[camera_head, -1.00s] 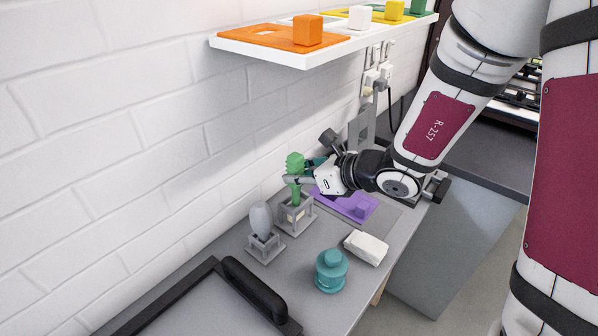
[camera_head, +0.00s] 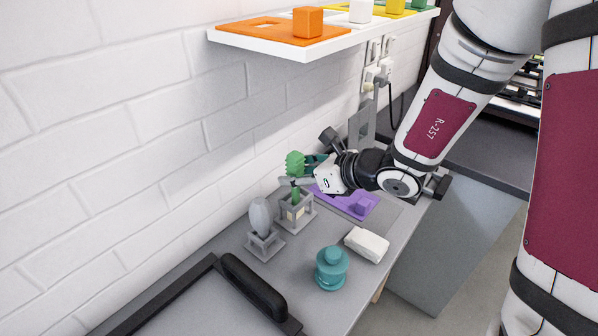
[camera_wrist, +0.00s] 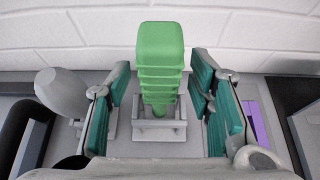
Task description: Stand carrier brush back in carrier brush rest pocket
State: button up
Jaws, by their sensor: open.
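The carrier brush, which I take to be the green ridged piece (camera_head: 294,161), stands upright with its lower end in a grey open-framed rest (camera_head: 307,219). In the wrist view the green brush (camera_wrist: 160,55) is centred, and the rest (camera_wrist: 145,133) shows below it. My gripper (camera_head: 303,172) is open around the brush. In the wrist view its teal-padded fingers (camera_wrist: 163,108) stand on both sides, with a gap to the brush on each side. The bottom of the pocket is hidden.
A grey bulb (camera_head: 261,216) stands in its own rest just left. A teal round piece (camera_head: 331,268), a white block (camera_head: 367,244) and a purple tray (camera_head: 331,199) are nearby. A white shelf (camera_head: 310,59) overhangs from the brick wall.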

dwell(0.3)
jog(key=p+v, duration=0.4)
jog(key=v, duration=0.4)
dwell(1.5)
dwell(0.3)
jog(key=v, duration=0.7)
jog(key=shift+s+d, duration=0.15)
jog(key=shift+s, duration=0.1)
jog(key=shift+r, duration=0.1)
dwell(0.3)
